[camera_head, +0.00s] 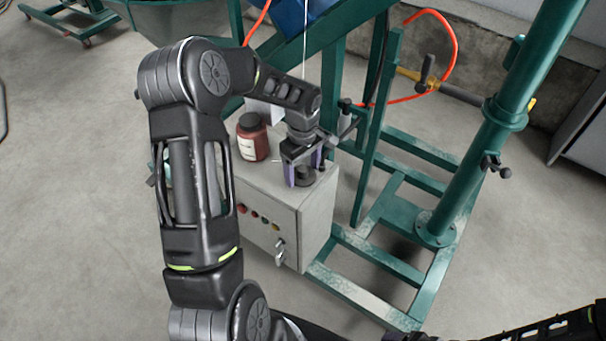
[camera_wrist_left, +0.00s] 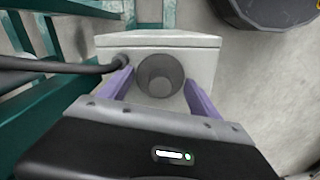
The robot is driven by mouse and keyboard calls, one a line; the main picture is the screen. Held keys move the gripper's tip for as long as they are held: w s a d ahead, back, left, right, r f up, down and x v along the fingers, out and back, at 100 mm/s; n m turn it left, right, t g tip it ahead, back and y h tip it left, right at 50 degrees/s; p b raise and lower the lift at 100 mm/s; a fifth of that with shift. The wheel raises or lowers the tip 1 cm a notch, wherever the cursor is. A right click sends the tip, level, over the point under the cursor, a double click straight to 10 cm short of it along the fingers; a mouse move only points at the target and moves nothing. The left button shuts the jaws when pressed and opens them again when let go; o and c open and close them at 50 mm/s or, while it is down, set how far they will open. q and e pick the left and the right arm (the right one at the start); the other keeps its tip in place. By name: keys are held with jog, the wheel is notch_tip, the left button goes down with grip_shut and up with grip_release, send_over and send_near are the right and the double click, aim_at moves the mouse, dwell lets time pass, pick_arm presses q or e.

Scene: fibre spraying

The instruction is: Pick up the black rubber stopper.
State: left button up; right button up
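The black rubber stopper (camera_head: 304,174) stands on top of the light grey control box (camera_head: 313,220), near its right front side. In the left wrist view the stopper (camera_wrist_left: 160,76) looks like a dark grey round piece with a hollow top. My left gripper (camera_head: 303,166) points down over it, with its purple fingers spread on either side. In the left wrist view the gripper (camera_wrist_left: 159,88) is open, with narrow gaps between the fingertips and the stopper. My right gripper is not in view; only part of my right arm shows at the lower right.
A brown-red jar (camera_head: 253,139) with a white label stands on the box, left of my left gripper. A green steel frame (camera_head: 370,262) with a thick post (camera_head: 485,130) stands to the right. A black lever-like part (camera_head: 349,117) is close behind the gripper.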

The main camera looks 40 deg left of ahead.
aim_at(302, 168)
pick_arm(q)
jog(key=c, duration=1)
jog(key=shift+o, duration=0.2)
notch_tip(302, 168, up, 10)
jog(key=shift+p, duration=0.3)
